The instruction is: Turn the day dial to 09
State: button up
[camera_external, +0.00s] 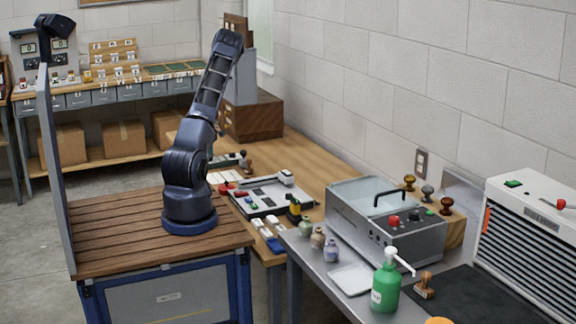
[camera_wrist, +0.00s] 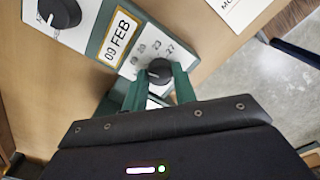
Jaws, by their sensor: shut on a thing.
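The day dial (camera_wrist: 160,68), a round black knob on a white face with numbers around it, shows in the wrist view. My gripper (camera_wrist: 159,80) has its green fingers closed on the knob, one on each side. Part of the number ring is hidden behind the fingers. Beside the dial is a yellow-framed date window (camera_wrist: 117,38), which appears to read 09 FEB. A second black dial (camera_wrist: 60,12) is at the upper left, on the other side of the window.
A white printed sheet (camera_wrist: 242,10) lies at the top of the wrist view, near the table edge. In the external view a wooden drawer cabinet (camera_external: 252,116) stands at the back of the table. A tray of small items (camera_external: 270,197) sits nearer the front.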

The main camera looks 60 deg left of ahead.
dwell(0.4)
jog(key=o, duration=1)
jog(key=shift+c, duration=0.2)
notch_tip(320, 180, up, 11)
jog(key=shift+f, duration=0.15)
